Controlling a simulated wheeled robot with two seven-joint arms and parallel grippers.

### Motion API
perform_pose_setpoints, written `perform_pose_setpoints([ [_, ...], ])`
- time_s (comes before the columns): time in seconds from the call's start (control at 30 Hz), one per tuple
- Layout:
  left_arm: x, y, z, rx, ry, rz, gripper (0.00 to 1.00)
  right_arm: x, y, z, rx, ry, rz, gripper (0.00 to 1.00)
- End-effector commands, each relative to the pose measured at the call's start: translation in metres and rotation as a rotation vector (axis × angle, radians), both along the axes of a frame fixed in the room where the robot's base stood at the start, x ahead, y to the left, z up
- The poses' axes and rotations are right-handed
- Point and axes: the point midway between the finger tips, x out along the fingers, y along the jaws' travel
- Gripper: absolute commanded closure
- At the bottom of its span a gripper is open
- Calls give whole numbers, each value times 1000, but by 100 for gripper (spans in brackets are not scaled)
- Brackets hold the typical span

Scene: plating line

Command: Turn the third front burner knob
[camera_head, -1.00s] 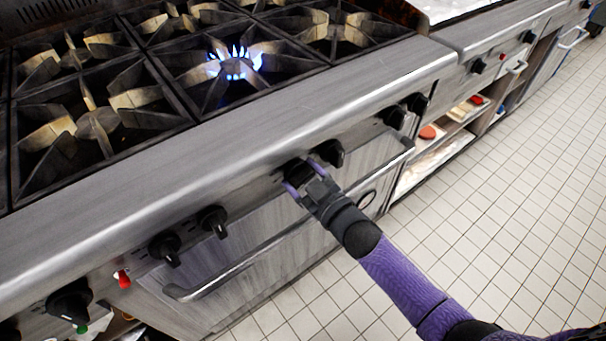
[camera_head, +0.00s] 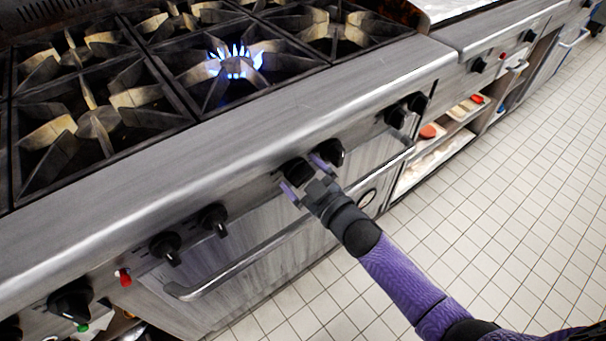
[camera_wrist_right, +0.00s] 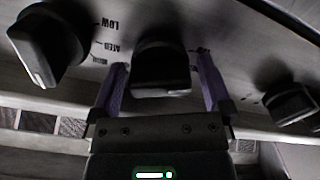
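The front panel of the stove carries a row of black knobs. The third front burner knob (camera_head: 297,171), counted from the left of the oven's row, is at the fingertips of my right gripper (camera_head: 305,175). In the right wrist view the knob (camera_wrist_right: 161,70) sits between the two purple fingers of my right gripper (camera_wrist_right: 163,88), which are spread with a gap on each side. The knob's lower edge looks level in that view. A blue flame (camera_head: 234,63) burns on a front burner above this part of the panel. My left gripper is not in view.
A neighbouring knob (camera_head: 330,153) is close on the right of my gripper. Two more knobs (camera_head: 213,219) are to the left. The oven door handle (camera_head: 232,266) runs below the panel. Tiled floor (camera_head: 480,210) is open at the right.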

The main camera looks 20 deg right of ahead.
Motion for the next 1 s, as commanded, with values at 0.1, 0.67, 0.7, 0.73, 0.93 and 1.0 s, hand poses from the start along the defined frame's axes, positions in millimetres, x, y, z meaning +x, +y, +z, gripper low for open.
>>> perform_pose_setpoints([
  [0.1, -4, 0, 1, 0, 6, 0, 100, -1, 0, 0, 1, 1, 0, 0],
  [0.67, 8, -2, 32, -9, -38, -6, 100, -91, -33, 1, 0, 1, 0, 0],
  [0.7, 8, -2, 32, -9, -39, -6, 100, -93, -34, 1, 0, 0, 0, 0],
  [0.73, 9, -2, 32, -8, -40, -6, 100, -93, -34, 1, -1, 0, 0, 0],
  [0.93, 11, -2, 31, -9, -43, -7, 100, -93, -34, 0, 0, 0, 0, 0],
  [1.0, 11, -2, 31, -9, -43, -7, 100, -93, -34, 0, 0, 0, 0, 0],
])
